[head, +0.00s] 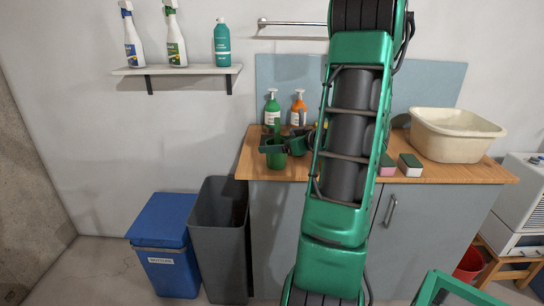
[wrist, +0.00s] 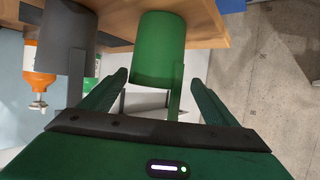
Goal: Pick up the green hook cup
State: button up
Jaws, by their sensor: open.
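The green hook cup (wrist: 158,48) is in the wrist view, near the wooden counter edge, with a narrow hook-like strip at its right side. In the head view the green cup (head: 276,158) is at the left front of the counter, partly covered by my gripper. My gripper (wrist: 160,78) is open. Its two fingers are on either side of the cup's near end in the wrist picture, with gaps between. I cannot tell how deep the cup sits between them.
A dark grey cup (wrist: 68,38) is beside the green one. Green (head: 272,112) and orange (head: 298,110) bottles stand behind on the counter (head: 440,173). Sponges (head: 410,165) and a basin (head: 455,135) are right. A grey bin (head: 220,235) and blue bin (head: 165,245) stand below left.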

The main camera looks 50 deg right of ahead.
jog(key=shift+d+f+x, duration=0.1)
jog(key=shift+d+x, duration=0.05)
jog(key=shift+x, duration=0.75)
jog(key=shift+d+f+x, duration=0.15)
jog(key=shift+x, duration=0.75)
jog(key=shift+d+f+x, duration=0.1)
jog(key=shift+x, duration=0.8)
jog(key=shift+s, duration=0.15)
jog(key=shift+c, duration=0.6)
jog(key=c, duration=1)
